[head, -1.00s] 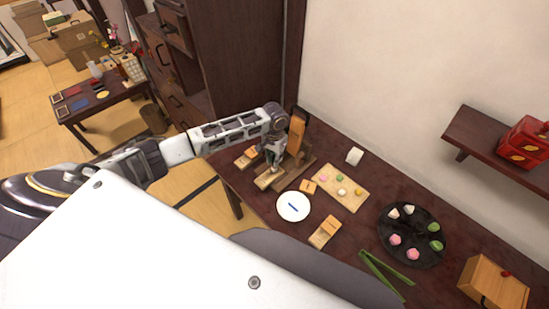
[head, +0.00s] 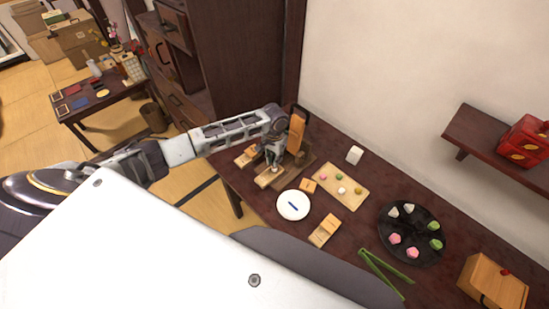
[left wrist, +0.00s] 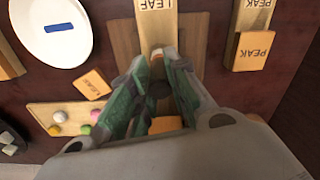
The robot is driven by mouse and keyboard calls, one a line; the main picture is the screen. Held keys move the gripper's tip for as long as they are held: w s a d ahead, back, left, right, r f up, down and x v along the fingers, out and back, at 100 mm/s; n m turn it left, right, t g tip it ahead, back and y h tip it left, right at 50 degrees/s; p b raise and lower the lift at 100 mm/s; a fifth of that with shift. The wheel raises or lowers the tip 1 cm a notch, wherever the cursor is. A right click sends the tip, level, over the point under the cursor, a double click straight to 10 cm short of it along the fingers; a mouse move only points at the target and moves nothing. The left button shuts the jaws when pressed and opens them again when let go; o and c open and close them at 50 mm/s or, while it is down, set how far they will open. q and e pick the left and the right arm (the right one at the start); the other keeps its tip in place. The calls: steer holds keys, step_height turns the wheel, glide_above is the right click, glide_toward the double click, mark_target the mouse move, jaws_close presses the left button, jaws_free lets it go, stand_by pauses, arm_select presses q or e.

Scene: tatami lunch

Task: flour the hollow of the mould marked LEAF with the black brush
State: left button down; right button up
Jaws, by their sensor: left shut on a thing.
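The mould marked LEAF (left wrist: 156,22) is a pale wooden block on a brown wooden base. In the head view the LEAF mould (head: 267,179) lies at the table's left end. My left gripper (head: 273,161) is above the inner part of this mould, pointing down. In the left wrist view its green-padded fingers (left wrist: 158,66) are closed around a slim, dark thing (left wrist: 158,90), which I take for the black brush. The fingers mostly hide it. They also hide the hollow, so I cannot tell whether the brush touches it. My right gripper is not in view.
The mould marked PEAK (left wrist: 256,14) lies close beside, with a PEAK block (left wrist: 253,50). A white plate (head: 293,216) with a blue bar, a third mould (head: 324,231), a sweets board (head: 352,202), a black round tray (head: 413,250) and green tongs (head: 388,272) lie rightward. An orange upright (head: 297,130) stands behind my gripper.

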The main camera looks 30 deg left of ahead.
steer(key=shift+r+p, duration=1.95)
steer(key=shift+p, duration=0.1)
stand_by(6.0)
